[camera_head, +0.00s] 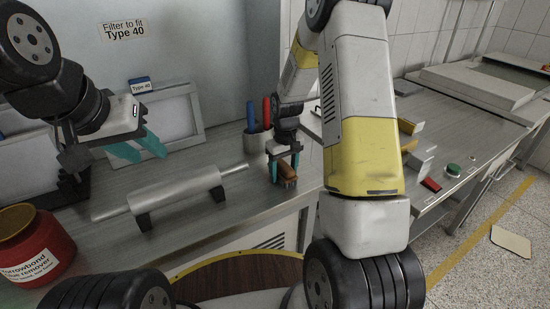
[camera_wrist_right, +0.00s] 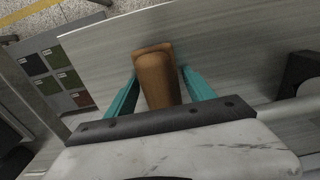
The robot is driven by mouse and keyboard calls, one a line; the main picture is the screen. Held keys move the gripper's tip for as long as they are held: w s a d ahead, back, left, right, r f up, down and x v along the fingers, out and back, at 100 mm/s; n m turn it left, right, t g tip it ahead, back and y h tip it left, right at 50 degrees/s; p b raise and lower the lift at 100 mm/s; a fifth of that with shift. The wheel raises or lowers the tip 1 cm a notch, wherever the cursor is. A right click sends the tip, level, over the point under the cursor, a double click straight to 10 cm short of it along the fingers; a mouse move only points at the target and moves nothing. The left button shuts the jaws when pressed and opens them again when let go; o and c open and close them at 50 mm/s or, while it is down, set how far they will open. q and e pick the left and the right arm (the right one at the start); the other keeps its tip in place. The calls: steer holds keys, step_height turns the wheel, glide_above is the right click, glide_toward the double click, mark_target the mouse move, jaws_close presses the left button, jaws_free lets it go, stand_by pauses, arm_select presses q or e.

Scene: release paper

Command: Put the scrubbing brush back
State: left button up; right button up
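The scrubbing brush (camera_head: 288,171) has an orange-brown handle and sits by the front edge of the metal worktop. My right gripper (camera_head: 285,174) is above it, pointing down, with its teal fingers on either side of the handle. In the right wrist view, the brush (camera_wrist_right: 157,80) lies between the fingertips (camera_wrist_right: 160,70), close to both; I cannot tell whether they press on it. My left gripper (camera_head: 143,150) is open and empty, above the worktop at the left.
A grey roller (camera_head: 175,190) on black stands lies left of the brush. A holder (camera_head: 256,142) with blue and red handles stands behind it. A red remover tub (camera_head: 33,247) is at the front left. A framed panel (camera_head: 170,122) leans at the back.

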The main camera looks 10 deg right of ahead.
mark_target(284, 165)
stand_by(0.3)
step_height(284, 165, up, 12)
steer(key=shift+s+f, duration=0.1)
steer(key=shift+s, duration=0.05)
steer(key=s+a+r+m+t+y, duration=0.1)
steer(key=s+r+m+t, duration=0.15)
steer(key=s+r, duration=1)
steer(key=s+r+t, duration=0.1)
steer(key=s, duration=0.2)
steer(key=s+a+r+t, duration=0.1)
steer(key=s+r, duration=0.1)
steer(key=s, duration=0.2)
steer(key=s+r+m+t+y, duration=0.1)
steer(key=s, duration=0.3)
steer(key=shift+a+r, duration=0.2)
steer(key=shift+r, duration=0.1)
